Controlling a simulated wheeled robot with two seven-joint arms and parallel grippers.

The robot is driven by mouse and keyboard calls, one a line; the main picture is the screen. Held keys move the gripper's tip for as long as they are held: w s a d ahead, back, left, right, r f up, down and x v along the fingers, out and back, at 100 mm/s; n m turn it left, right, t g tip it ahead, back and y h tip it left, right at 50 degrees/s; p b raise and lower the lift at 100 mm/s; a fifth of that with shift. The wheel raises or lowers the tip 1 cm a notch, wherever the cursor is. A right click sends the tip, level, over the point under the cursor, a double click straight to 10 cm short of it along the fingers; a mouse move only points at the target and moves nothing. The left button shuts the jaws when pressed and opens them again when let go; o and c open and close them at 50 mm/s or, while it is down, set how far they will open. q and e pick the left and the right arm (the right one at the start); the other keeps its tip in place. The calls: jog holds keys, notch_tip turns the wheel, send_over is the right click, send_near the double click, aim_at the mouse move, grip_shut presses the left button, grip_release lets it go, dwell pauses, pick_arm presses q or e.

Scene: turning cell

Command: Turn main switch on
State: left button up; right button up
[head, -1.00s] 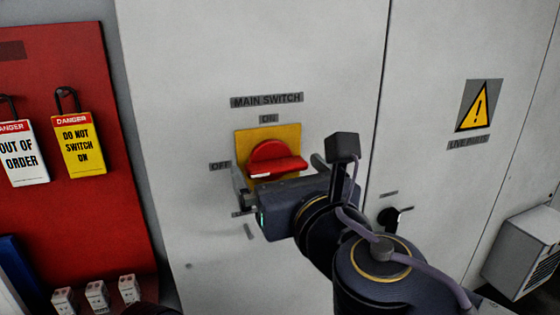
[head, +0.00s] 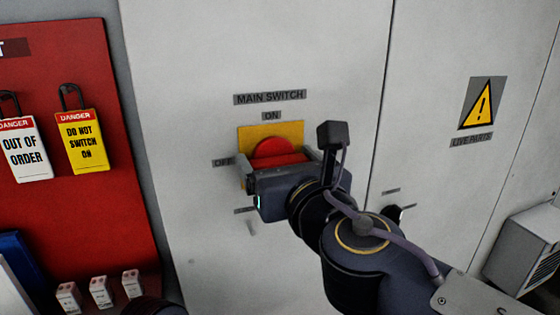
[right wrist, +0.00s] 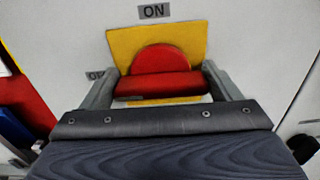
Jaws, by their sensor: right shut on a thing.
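The main switch is a red rotary knob (head: 272,149) with a red bar handle on a yellow plate (head: 293,131), on a pale cabinet door. ON is marked above it and OFF to its left. The handle (right wrist: 160,85) lies level across the plate in the right wrist view. My right gripper (head: 280,164) is at the switch, its fingers at the two ends of the handle, shut on it. The gripper body hides the lower part of the plate in the head view.
A red board at left holds yellow (head: 80,142) and white (head: 26,148) danger tags. Small pale blocks (head: 100,292) stand below them. A black door handle (head: 396,214) is right of the switch, partly behind my arm. A grey box (head: 520,245) juts out at right.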

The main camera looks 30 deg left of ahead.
jog(key=m+b, duration=0.1)
jog(key=m, duration=0.1)
jog(key=m+b, duration=0.2)
jog(key=m, duration=0.1)
jog(key=shift+w+f, duration=0.15)
jog(key=shift+f, duration=0.05)
jog(key=m+b, duration=0.3)
jog(key=m, duration=0.1)
jog(key=shift+d+f+m, duration=0.1)
jog(key=shift+m, duration=0.3)
jog(key=m+b, duration=0.3)
jog(key=m, duration=0.1)
jog(key=shift+f, duration=0.1)
jog(key=shift+m+b, duration=1.2)
jog(key=shift+m, duration=0.8)
jog(key=o, duration=0.9)
jog(key=shift+c, duration=0.2)
